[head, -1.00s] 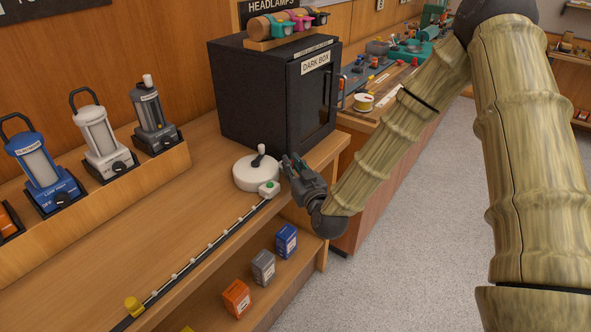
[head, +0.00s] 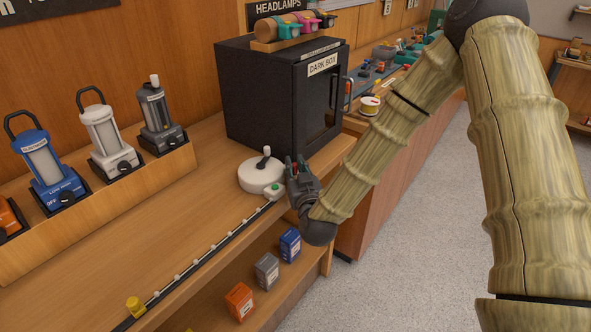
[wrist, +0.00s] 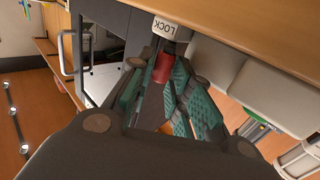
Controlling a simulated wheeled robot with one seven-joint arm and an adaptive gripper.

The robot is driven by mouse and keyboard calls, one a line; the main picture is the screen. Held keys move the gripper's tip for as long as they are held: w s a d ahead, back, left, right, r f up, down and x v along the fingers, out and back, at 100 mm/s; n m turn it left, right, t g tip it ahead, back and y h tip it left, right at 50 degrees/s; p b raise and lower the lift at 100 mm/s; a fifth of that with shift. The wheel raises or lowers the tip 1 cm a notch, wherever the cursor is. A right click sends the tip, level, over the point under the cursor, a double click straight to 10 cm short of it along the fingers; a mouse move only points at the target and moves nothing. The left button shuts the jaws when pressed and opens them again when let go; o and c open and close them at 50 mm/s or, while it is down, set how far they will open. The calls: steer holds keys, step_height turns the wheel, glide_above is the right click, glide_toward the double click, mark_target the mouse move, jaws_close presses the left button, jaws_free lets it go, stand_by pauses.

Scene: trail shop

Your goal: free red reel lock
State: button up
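A short red cylinder, the red lock (wrist: 163,66), shows in the wrist view just below a white tag reading LOCK (wrist: 165,27). It lies between the tips of my gripper (wrist: 164,72), whose teal-padded fingers stand on both sides of it. Whether the pads press on it is not clear. In the head view my gripper (head: 297,168) is at the counter's front edge, right beside the round white reel (head: 262,176) with its dark, white-tipped handle. The red lock is mostly hidden there by the fingers.
A black dark box (head: 275,98) stands behind the reel. Lanterns in a wooden rack (head: 150,178) stand at left. A dark rail with white beads (head: 195,266) runs along the counter edge to a yellow piece (head: 135,305). Small boxes (head: 267,270) sit on the shelf below.

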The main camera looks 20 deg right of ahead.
steer(key=shift+o, duration=1.1)
steer(key=shift+s+f, duration=0.1)
steer(key=shift+s, duration=0.05)
steer(key=s, duration=0.8)
steer(key=shift+w+a, duration=0.1)
steer(key=shift+a, duration=0.1)
